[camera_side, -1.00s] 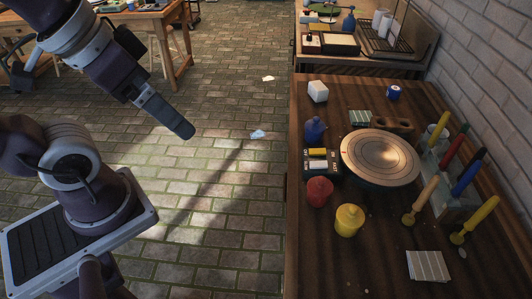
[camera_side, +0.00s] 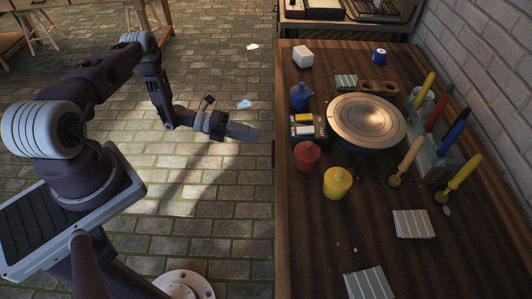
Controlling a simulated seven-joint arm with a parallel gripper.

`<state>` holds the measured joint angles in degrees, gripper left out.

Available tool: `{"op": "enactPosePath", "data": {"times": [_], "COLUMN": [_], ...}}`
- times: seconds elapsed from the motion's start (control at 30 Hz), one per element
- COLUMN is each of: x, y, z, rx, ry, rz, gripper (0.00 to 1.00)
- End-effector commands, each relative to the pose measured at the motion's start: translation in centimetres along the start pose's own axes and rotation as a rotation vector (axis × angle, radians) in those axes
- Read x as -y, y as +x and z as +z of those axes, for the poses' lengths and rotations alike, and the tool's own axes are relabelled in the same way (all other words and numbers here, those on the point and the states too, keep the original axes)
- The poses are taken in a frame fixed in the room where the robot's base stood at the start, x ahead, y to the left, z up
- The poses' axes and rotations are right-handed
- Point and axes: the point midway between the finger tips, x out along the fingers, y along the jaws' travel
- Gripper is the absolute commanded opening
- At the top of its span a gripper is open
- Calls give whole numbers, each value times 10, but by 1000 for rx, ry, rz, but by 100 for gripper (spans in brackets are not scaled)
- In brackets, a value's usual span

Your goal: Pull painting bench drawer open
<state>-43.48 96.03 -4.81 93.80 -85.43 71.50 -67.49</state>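The painting bench (camera_side: 310,235) is a dark wooden table on the right side of the view. Its left side is seen almost edge-on from above, and the drawer front and handle are hidden. My gripper (camera_side: 250,132) is just left of the bench's left edge, level with the turntable, and points right toward the bench. A gap of floor shows between its tip and the edge. Its fingers look like one dark block from here, so I cannot tell whether they are open or shut.
On the bench stand a round turntable (camera_side: 367,118), blue (camera_side: 300,97), red (camera_side: 307,155) and yellow (camera_side: 337,183) pots, a rack (camera_side: 432,150) with coloured brushes, and tiles (camera_side: 413,223). A brick wall (camera_side: 480,60) borders the right.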

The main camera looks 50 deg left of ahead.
Motion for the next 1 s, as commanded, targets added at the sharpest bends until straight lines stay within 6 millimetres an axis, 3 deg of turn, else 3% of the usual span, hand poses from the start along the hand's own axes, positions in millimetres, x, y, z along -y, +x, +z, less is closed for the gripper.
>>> {"op": "enactPosePath", "data": {"times": [0.03,0.1,0.2,0.6,0.87,0.9,1.0], "x": [-24,-45,-57,-59,-59,-59,-59], "y": [-1,-3,-2,62,66,66,66], "z": [-12,-21,-28,-20,-18,-18,-18], "rx": [56,116,150,147,149,149,149], "ry": [-101,-199,-258,-259,-259,-259,-258], "rz": [0,0,1,2,2,2,2], "gripper": [33,33,33,33,33,31,11]}}
